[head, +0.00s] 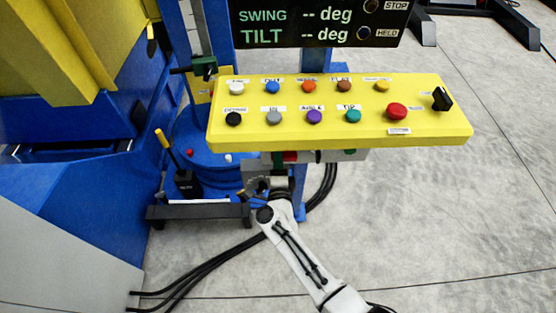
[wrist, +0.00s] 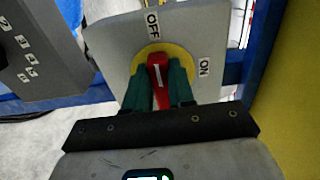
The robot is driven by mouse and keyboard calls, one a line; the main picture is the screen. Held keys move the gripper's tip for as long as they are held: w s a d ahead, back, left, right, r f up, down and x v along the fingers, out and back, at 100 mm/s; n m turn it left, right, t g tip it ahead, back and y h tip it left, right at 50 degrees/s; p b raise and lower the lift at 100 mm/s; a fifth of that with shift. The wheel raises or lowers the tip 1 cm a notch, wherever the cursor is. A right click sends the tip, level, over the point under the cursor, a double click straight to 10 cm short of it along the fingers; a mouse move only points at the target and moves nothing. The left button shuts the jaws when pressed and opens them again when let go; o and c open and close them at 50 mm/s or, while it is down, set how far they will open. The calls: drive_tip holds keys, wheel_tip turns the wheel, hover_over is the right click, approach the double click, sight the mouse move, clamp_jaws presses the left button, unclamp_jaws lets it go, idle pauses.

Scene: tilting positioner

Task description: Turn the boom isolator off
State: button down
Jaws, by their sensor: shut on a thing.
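The boom isolator shows in the wrist view as a grey plate (wrist: 125,50) with a yellow ring (wrist: 140,57) and a red handle (wrist: 156,72). An OFF label (wrist: 152,28) is above the ring and an ON label (wrist: 203,68) is to its right. The handle's white stripe runs roughly up the picture, toward OFF. My gripper (wrist: 163,82) has its green fingers shut on the red handle, one on each side. The fingers hide part of the ring. In the head view my gripper (head: 272,186) is below the yellow control panel, and I cannot make out the handle there.
The yellow panel (head: 430,137) with several coloured buttons overhangs my gripper. A blue post (head: 300,207) stands close beside it. A dark box (wrist: 35,50) is left of the isolator. Black cables (head: 215,262) cross the floor. Open floor lies to the right.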

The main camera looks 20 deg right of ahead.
drive_tip(key=shift+w+r, duration=0.15)
drive_tip(key=c, duration=1)
unclamp_jaws()
drive_tip(key=shift+o, duration=0.2)
drive_tip(key=p+v, duration=0.1)
drive_tip(key=v, duration=0.9)
drive_tip(key=shift+s+a, duration=0.15)
drive_tip(key=shift+s, duration=0.25)
